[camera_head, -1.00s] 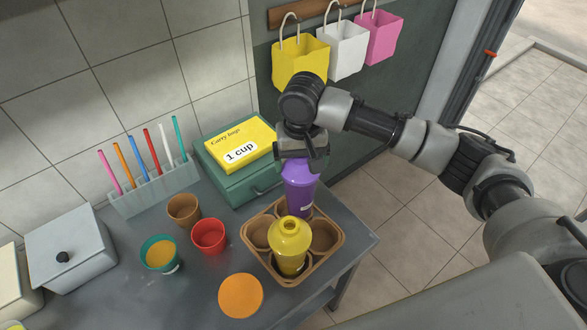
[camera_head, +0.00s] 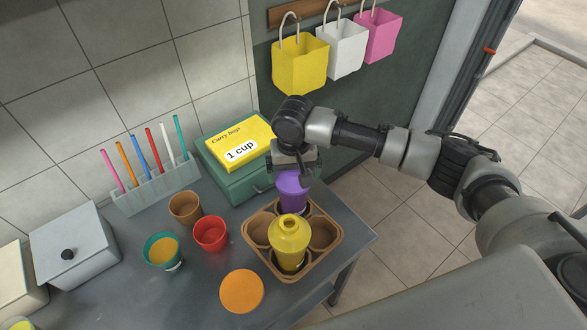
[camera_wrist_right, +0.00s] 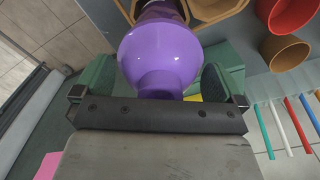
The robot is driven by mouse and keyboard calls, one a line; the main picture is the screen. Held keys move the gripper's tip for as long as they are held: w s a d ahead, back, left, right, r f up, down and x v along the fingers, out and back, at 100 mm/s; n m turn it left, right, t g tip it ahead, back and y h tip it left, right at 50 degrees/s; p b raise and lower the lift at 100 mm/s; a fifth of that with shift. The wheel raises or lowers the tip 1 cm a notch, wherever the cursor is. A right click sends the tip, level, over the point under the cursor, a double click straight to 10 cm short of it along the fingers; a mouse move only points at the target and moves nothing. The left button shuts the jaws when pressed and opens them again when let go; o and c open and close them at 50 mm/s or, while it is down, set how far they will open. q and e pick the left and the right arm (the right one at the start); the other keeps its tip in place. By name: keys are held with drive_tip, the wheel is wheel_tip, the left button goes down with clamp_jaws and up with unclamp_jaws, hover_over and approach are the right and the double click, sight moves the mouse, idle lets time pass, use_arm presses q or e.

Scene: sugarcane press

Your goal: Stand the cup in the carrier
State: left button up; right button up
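The purple cup (camera_head: 292,192) is upright at the back compartment of the brown carrier (camera_head: 262,266), its lower part hidden behind the yellow cup and the carrier's walls. My right gripper (camera_head: 296,172) is above it, with its fingers on either side of the cup's upper part. In the right wrist view the purple cup (camera_wrist_right: 160,55) fills the space between the two dark fingers, and my right gripper (camera_wrist_right: 158,85) looks shut on it. Whether the cup's base touches the carrier floor is hidden. My left gripper is not in view.
A yellow cup (camera_head: 289,240) stands in the carrier's front compartment; the left and right compartments are empty. Red (camera_head: 210,235), brown (camera_head: 185,208) and teal (camera_head: 163,252) cups and an orange disc (camera_head: 242,291) are left of the carrier. A green box (camera_head: 232,182) stands behind.

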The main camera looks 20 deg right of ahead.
drive_tip(key=shift+r, duration=0.15)
wheel_tip(320, 180, up, 12)
drive_tip(key=b, duration=0.2)
idle(0.7)
